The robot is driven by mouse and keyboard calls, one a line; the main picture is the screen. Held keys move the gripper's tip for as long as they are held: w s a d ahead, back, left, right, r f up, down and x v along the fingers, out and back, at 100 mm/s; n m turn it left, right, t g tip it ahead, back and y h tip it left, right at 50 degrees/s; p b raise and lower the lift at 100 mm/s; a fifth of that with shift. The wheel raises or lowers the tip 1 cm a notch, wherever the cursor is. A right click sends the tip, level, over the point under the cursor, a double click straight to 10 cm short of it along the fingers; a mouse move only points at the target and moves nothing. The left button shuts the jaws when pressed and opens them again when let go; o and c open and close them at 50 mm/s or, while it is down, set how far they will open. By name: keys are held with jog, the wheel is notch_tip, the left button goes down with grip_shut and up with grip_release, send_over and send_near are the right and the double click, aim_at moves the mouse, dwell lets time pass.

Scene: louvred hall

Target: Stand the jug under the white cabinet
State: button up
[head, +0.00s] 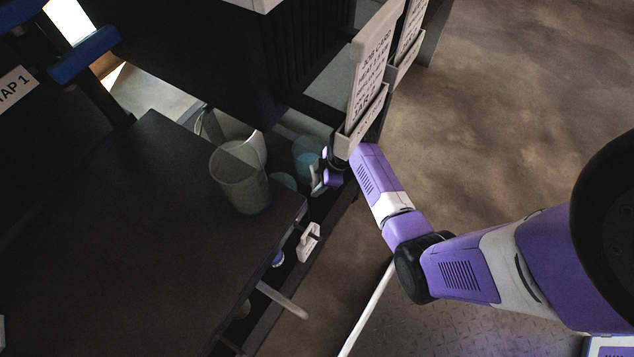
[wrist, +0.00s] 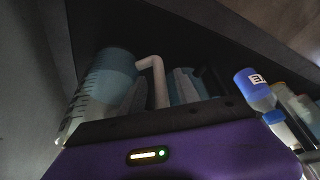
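A translucent jug (wrist: 105,75) with a teal upper part, graduation marks and a pale handle (wrist: 155,78) shows tilted in the wrist view. What seems to be the same teal jug (head: 307,152) is beside my gripper (head: 328,176) in the head view, in the shadow under a dark overhanging unit. My gripper is close to the handle, but its fingertips are hidden, so I cannot tell whether it grips it. I cannot make out a white cabinet with certainty; only a white edge (head: 255,4) shows at the top of the head view.
A grey cylindrical container (head: 240,180) stands by the dark tabletop's edge (head: 150,215). A card holder (head: 362,120) hangs close to my wrist. A blue-capped bottle (wrist: 258,90) and other containers are at the right in the wrist view. The floor (head: 510,90) at the right is clear.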

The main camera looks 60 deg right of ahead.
jog(key=p+v, duration=0.5)
jog(key=v, duration=0.7)
jog(key=s+a+r+m+t+h, duration=0.1)
jog(key=s+a+m+t+h, duration=0.25)
jog(key=s+a, duration=0.7)
jog(key=s+a+r+m+t, duration=0.1)
jog(key=s+a+r+t, duration=0.1)
jog(key=r, duration=0.7)
jog(key=s+a+r+m+t, duration=0.1)
jog(key=s+a+r+t, duration=0.2)
jog(key=r, duration=0.6)
jog(key=s+a+r+m+t, duration=0.1)
jog(key=s+a+r+t, duration=0.1)
jog(key=a+r, duration=0.4)
notch_tip(320, 180, up, 4)
jog(key=shift+s+r+m+t+y, duration=0.1)
jog(key=shift+s+m+t+y, duration=0.25)
jog(key=shift+y, duration=0.1)
jog(key=shift+a, duration=0.1)
notch_tip(320, 180, up, 23)
jog(key=p, duration=2.3)
